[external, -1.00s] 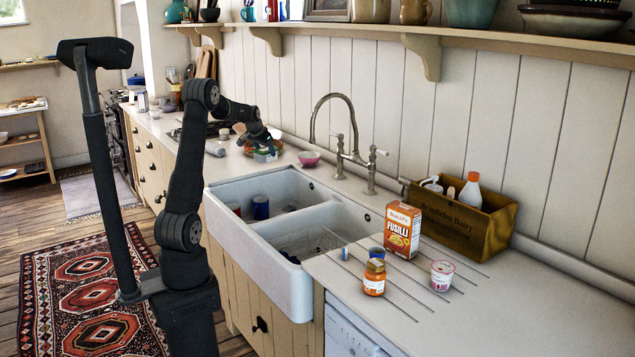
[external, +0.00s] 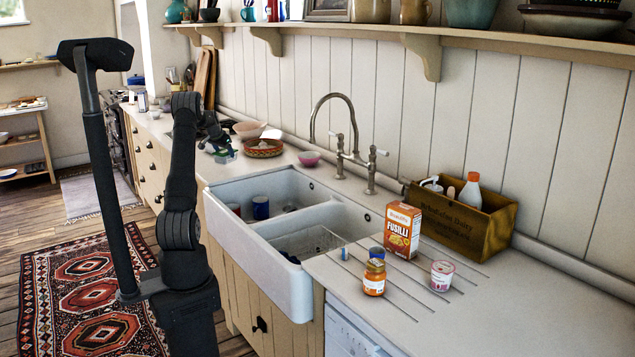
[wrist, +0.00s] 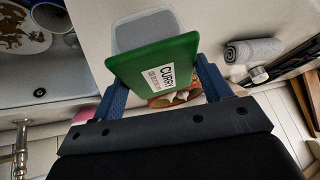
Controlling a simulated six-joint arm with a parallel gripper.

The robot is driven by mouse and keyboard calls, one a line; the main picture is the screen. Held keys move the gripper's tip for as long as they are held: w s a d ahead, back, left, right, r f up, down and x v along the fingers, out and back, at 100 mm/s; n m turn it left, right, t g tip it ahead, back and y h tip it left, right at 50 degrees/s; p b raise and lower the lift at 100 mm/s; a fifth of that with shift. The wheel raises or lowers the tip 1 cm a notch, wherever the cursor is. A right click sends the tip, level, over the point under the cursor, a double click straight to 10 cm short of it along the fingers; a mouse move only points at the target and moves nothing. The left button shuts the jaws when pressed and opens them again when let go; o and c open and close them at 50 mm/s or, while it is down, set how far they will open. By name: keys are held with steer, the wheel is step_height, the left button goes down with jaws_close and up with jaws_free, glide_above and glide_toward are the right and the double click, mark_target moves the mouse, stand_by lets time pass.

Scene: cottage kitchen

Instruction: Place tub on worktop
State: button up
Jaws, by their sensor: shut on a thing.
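A clear tub with a green lid marked "CURRY" (wrist: 150,62) fills the upper middle of the wrist view, tilted. My gripper (wrist: 157,76) is shut on it, with one blue finger on each side. In the external view the tub (external: 226,157) is small and partly hidden by my gripper (external: 219,146), left of the woven basket. The pale worktop (external: 176,137) lies around and below it. I cannot tell whether the tub touches the worktop.
A round woven basket (external: 264,148) with items in it stands close on the right. The white sink (external: 272,282) is in front. A rolled grey cloth (wrist: 254,50) lies near the tub.

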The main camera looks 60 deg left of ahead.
steer(key=shift+s+a+f, duration=0.2)
steer(key=shift+a+f, duration=0.15)
steer(key=shift+a, duration=0.05)
steer(key=shift+f, duration=1.85)
steer(key=o, duration=1.2)
steer(key=shift+f, duration=0.15)
steer(key=shift+o, duration=0.2)
steer(key=shift+d+r, duration=0.1)
steer(key=shift+r, duration=0.3)
steer(key=v, duration=1.1)
steer(key=shift+r, duration=0.2)
